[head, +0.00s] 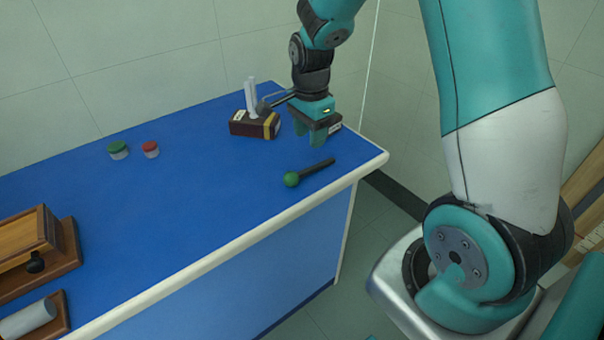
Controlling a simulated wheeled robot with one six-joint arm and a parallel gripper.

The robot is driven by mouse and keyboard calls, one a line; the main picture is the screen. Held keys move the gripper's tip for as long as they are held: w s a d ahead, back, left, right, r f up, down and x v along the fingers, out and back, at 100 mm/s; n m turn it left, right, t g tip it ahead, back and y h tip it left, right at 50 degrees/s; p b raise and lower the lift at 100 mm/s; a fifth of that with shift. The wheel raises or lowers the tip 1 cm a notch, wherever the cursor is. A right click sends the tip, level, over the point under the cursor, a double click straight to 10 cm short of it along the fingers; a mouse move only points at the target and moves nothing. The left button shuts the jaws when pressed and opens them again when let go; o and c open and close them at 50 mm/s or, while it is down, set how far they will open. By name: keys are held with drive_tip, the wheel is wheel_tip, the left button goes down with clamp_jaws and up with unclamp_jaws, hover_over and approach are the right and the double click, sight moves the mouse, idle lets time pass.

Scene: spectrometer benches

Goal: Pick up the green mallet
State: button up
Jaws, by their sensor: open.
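The green mallet (293,179) lies on the blue bench top near its front right edge. It has a round green head at the left and a dark handle that points up and right. My gripper (312,142) is above the bench, a little behind the mallet in the picture, with its fingers pointing down. The fingers are apart, and I see nothing held between them. The gripper does not appear to touch the mallet.
A dark box with white upright pieces (252,123) stands just left of my gripper. A green-capped jar (118,149) and a red-capped jar (150,149) stand further left. Wooden apparatus (30,240) is at the lower left. The bench's middle (190,210) is clear.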

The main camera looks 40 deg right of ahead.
hover_over(307, 170)
drive_tip(key=f, duration=0.5)
drive_tip(key=shift+s+d+f, duration=0.1)
drive_tip(key=shift+s+f, duration=0.15)
drive_tip(key=shift+w+f+p, duration=0.2)
drive_tip(key=shift+f+p, duration=0.2)
drive_tip(key=shift+f, duration=0.95)
drive_tip(key=shift+w+f+p, duration=0.15)
drive_tip(key=shift+f+p, duration=0.2)
drive_tip(key=shift+f, duration=1)
drive_tip(key=shift+c, duration=0.4)
clamp_jaws()
